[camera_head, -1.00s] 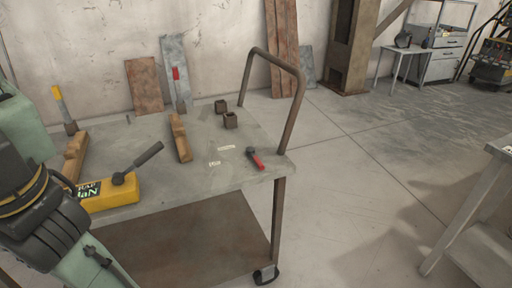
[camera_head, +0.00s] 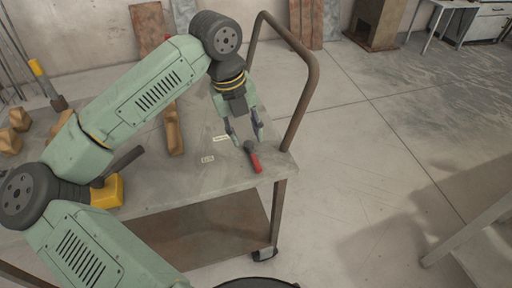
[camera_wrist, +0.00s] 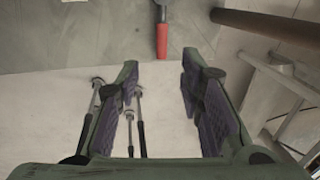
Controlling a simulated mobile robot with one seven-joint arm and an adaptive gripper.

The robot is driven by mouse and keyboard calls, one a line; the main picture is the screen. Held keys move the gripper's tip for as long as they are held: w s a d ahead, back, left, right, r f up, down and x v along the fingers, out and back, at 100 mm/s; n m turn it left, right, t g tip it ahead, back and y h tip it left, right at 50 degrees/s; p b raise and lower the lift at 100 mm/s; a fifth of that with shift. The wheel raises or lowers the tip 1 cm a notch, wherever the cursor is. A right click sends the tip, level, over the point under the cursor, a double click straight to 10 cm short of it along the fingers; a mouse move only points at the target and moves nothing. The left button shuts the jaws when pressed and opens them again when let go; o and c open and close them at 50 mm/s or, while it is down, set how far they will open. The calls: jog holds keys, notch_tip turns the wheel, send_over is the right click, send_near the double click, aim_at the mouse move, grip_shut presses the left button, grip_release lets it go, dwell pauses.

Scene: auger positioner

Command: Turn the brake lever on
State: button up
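A small lever with a red handle (camera_head: 254,161) and a dark head lies on the cart top at its right front edge. It also shows in the wrist view, where the red handle (camera_wrist: 162,38) points toward me at the cart edge. My gripper (camera_head: 245,138) is above the cart's right end, close over the lever. In the wrist view my gripper (camera_wrist: 160,75) is open and empty, with the handle ahead between its fingers and apart from them. A yellow box (camera_head: 108,190) with a black lever stands at the left, partly behind my arm. I cannot tell which lever is the brake.
The grey metal cart (camera_head: 215,182) has a brown tube handle (camera_head: 302,88) rising just right of my gripper. A wooden block (camera_head: 174,130) lies on the cart left of my gripper. A bench stands at the far right. The floor between is clear.

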aim_at(256, 162)
jog(key=f, duration=0.3)
jog(key=d+f+p, duration=0.1)
jog(key=f, duration=0.2)
jog(key=d+f, duration=0.1)
jog(key=f, duration=0.3)
jog(key=shift+w+d+p, duration=0.1)
jog(key=shift+w+p, duration=0.05)
jog(key=shift+p, duration=0.25)
grip_shut()
